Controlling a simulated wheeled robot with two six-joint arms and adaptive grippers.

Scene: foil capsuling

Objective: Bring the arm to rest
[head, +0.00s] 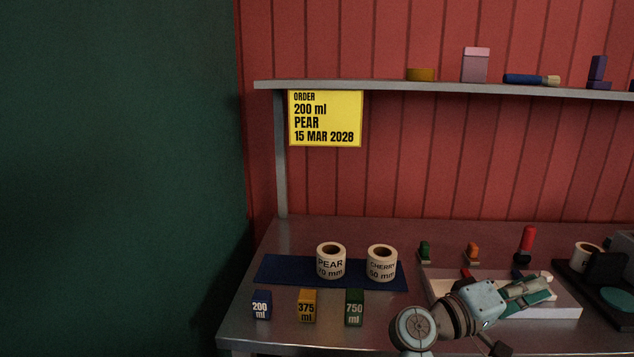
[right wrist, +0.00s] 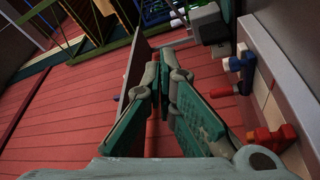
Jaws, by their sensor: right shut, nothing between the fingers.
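My right arm comes in at the lower right of the head view. Its gripper (head: 546,286) has green finger pads and hangs over the pale tray on the table, hiding part of it. In the right wrist view the fingers of the right gripper (right wrist: 159,62) meet at their tips, shut, with nothing held between them. My left gripper is in neither view.
A pale tray (head: 566,309) lies beneath the gripper. Two label rolls (head: 331,261) (head: 381,264) stand on a blue mat (head: 272,271). Blue, yellow and green volume blocks (head: 261,304) (head: 307,305) (head: 354,307) stand in front. A dark device (head: 607,270) is at right; a shelf (head: 390,86) runs above.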

